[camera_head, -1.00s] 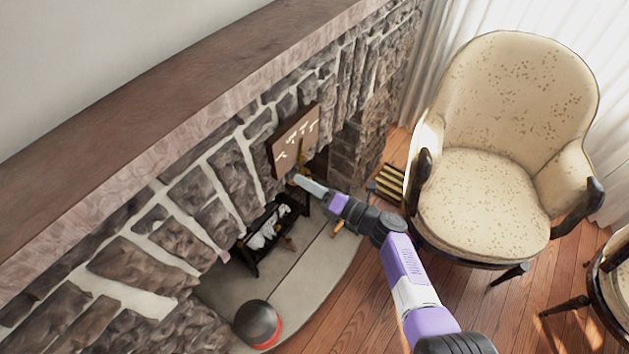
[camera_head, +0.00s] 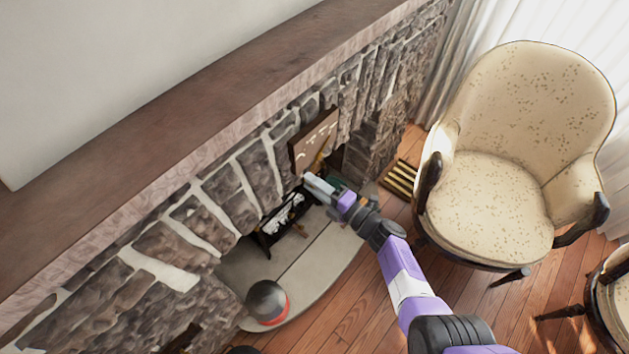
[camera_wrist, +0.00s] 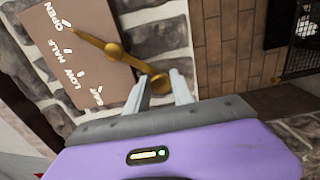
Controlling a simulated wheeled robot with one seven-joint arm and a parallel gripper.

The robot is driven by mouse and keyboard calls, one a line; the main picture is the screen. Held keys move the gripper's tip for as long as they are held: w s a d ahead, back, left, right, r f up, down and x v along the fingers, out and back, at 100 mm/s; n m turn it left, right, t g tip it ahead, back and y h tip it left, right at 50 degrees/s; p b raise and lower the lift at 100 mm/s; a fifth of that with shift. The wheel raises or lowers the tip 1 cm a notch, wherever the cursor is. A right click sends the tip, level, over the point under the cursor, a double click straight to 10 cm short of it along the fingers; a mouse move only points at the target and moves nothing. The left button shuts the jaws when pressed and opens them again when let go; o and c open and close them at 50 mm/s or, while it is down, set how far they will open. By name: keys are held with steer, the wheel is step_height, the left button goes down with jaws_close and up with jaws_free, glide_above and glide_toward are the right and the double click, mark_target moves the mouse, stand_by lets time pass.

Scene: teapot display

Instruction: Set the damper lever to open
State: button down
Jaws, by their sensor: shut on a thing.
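The damper plate (camera_wrist: 85,60) is a brown board with white labels OPEN, HALF, LOW and a partly hidden one. It also shows on the stone fireplace in the head view (camera_head: 314,140). The brass damper lever (camera_wrist: 92,41) turns on a round pivot near the plate's edge. Its thin tip points close to the tick at OPEN, on the side toward HALF. Its other end has a round knob (camera_wrist: 160,83). My gripper (camera_wrist: 159,78) is shut on this knob, with one finger on each side. In the head view my gripper (camera_head: 308,180) is just below the plate.
The stone wall surrounds the plate, under a long wooden mantel (camera_head: 200,115). A black log grate (camera_head: 284,224) stands on the hearth below my gripper. A cream armchair (camera_head: 495,200) is to the right. A dark, red-rimmed round object (camera_head: 267,300) sits at the hearth's front.

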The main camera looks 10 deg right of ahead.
steer(key=shift+w+d+r, duration=0.15)
steer(key=shift+w+d, duration=0.05)
steer(key=shift+d, duration=0.2)
steer(key=c, duration=1.3)
jaws_free()
steer(key=shift+o, duration=0.6)
steer(key=shift+a, duration=0.1)
steer(key=shift+s+a, duration=0.1)
steer(key=p+v, duration=0.1)
steer(key=v, duration=0.6)
steer(key=shift+s+d, duration=0.25)
steer(key=shift+s, duration=0.05)
